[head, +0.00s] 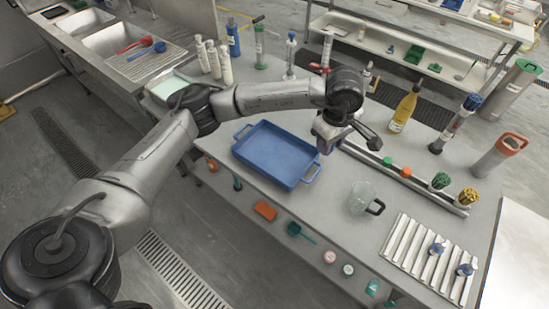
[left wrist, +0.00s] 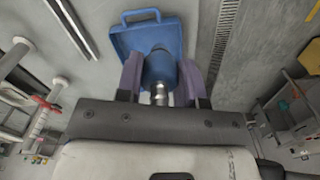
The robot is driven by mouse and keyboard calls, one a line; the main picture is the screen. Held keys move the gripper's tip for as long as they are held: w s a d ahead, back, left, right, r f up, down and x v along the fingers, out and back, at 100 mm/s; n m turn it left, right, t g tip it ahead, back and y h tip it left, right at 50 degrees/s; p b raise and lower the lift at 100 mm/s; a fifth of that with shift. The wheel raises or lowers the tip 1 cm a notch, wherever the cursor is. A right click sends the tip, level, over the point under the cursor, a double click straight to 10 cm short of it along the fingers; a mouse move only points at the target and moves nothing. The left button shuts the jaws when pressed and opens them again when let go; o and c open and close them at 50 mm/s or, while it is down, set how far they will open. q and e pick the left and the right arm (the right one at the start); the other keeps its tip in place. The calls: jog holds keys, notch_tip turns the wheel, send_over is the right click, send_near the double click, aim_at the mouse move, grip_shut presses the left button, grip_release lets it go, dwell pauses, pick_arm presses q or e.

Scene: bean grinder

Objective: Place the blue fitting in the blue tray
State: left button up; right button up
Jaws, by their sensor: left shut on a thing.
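The blue tray (head: 277,153) lies on the grey table and looks empty in the part I see. It also shows in the left wrist view (left wrist: 140,38), behind the fingers. My left gripper (head: 328,147) is above the table by the tray's right side in the head view. In the left wrist view its purple fingers (left wrist: 160,78) are shut on the blue fitting (left wrist: 159,69), which has a metal stem toward the wrist. In the head view the fitting is hidden or too small to make out. My right gripper is not in view.
A glass jug (head: 361,197) stands right of the tray, and a slatted rack (head: 425,262) with two blue-topped pieces lies beyond it. A long rail (head: 405,178) holds small coloured items. A yellow bottle (head: 405,108) and white bottles (head: 213,62) stand farther back.

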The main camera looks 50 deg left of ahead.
pick_arm(q)
jog(key=s+a+f+n+b, duration=0.1)
jog(key=a+f+n+b, duration=0.1)
jog(key=a+f+n, duration=0.4)
jog(key=s+a+f+n+b, duration=0.1)
jog(key=a+f+n+b, duration=0.1)
jog(key=a+f+n, duration=0.5)
jog(key=s+a+f+n+b, duration=0.1)
jog(key=a+f+n+b, duration=0.2)
jog(key=a+n, duration=1.3)
jog(key=shift+a+f, duration=0.4)
jog(key=shift+f, duration=0.5)
jog(key=shift+a+f, duration=0.35)
jog(key=shift+f, duration=0.5)
jog(key=shift+f+b, duration=0.35)
jog(key=shift+f, duration=1.7)
jog(key=o, duration=0.9)
jog(key=shift+f, duration=0.15)
